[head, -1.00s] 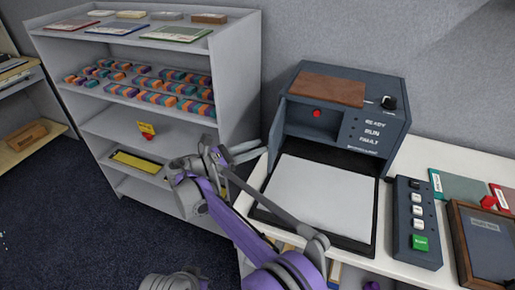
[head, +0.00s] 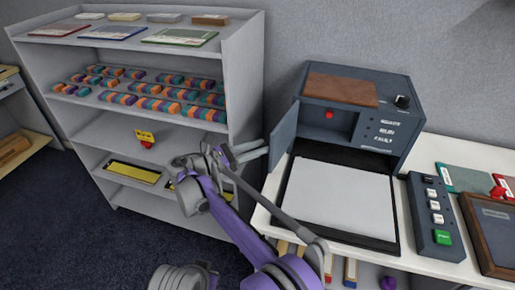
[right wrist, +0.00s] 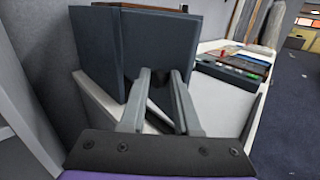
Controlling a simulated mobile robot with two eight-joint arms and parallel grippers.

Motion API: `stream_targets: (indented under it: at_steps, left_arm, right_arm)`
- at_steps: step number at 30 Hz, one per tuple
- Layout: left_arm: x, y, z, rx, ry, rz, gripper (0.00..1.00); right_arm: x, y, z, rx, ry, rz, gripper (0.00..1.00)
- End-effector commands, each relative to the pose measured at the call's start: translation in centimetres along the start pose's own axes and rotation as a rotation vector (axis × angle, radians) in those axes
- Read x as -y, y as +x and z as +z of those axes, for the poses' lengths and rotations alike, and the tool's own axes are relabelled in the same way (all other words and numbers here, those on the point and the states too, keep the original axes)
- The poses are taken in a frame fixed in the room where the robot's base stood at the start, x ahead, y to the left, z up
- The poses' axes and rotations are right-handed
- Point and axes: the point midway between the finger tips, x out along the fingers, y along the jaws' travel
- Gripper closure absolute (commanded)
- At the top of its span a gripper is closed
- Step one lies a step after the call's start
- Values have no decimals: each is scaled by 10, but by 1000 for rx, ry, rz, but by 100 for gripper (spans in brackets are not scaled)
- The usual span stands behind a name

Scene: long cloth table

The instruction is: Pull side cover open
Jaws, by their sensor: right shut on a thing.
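The dark blue-grey side cover (head: 283,137) stands out from the left front edge of the printer-like machine (head: 385,128), at an angle to its body. In the right wrist view the cover (right wrist: 155,45) rises upright just beyond the fingers. My right gripper (head: 262,155) is at the cover's outer left side. In its wrist view, my right gripper (right wrist: 163,80) is shut on a dark part at the cover; the exact grip point is partly hidden between the fingers. My left gripper is not in view.
A grey shelf (head: 240,85) with colored blocks and cards stands close to the left of my arm. A white sheet (head: 340,198) lies on a black tray before the machine. A button box (head: 434,215) and framed board (head: 495,230) lie to the right.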

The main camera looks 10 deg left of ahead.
Motion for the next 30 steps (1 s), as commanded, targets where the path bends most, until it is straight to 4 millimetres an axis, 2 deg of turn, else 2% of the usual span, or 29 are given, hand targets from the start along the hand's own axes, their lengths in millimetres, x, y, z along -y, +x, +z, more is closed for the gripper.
stream_targets:
  at_steps: [1, 17, 18, 22, 23, 30]
  left_arm:
    - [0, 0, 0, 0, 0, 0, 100]
    - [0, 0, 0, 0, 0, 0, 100]
    - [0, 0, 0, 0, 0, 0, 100]
    - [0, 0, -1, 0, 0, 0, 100]
    - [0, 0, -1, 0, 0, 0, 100]
    - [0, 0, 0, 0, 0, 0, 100]
  right_arm:
    - [-3, 12, 3, 11, -2, 0, 100]
    - [-3, 11, 4, 11, -1, -3, 100]
    - [-3, 11, 4, 11, -1, -3, 67]
    - [-3, 11, 3, 10, -1, -3, 44]
    - [-3, 11, 3, 10, -1, -3, 40]
    - [-3, 11, 2, 8, -1, -4, 40]
